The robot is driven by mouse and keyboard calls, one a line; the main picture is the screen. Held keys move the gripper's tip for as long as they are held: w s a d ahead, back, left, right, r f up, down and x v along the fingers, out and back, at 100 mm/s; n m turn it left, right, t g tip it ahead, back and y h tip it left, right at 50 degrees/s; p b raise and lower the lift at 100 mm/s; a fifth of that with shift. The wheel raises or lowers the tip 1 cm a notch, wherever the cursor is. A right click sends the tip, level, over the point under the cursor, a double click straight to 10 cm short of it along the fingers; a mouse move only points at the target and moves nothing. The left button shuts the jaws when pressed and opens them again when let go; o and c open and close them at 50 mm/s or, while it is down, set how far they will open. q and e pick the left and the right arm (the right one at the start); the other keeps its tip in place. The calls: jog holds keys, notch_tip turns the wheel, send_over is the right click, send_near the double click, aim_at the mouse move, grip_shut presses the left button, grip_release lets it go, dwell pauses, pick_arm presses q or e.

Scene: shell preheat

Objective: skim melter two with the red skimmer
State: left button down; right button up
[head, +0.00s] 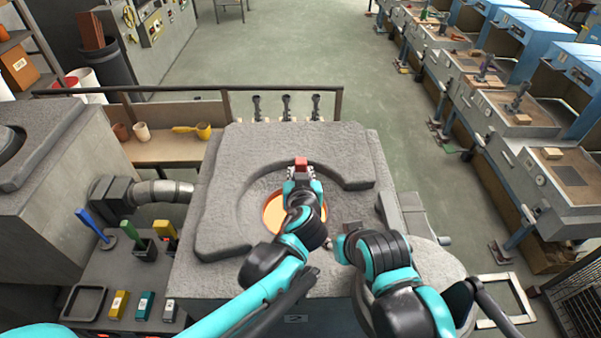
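The melter (340,150) in the middle is a rough grey block with a round opening. Glowing orange melt (275,213) shows in the opening, partly covered by my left arm.
Blue (90,224), green (131,233) and yellow (165,230) handles stand in holders on the left bench. Yellow, teal and grey blocks lie near a dark tray (84,302). A rail (190,90) runs behind the melter. Cups and a yellow ladle (203,131) sit on a shelf.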

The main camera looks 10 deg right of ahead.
pick_arm(q)
notch_tip(320, 180, up, 8)
jog(key=p, duration=0.5)
jog(key=shift+f, duration=0.15)
dwell(0.3)
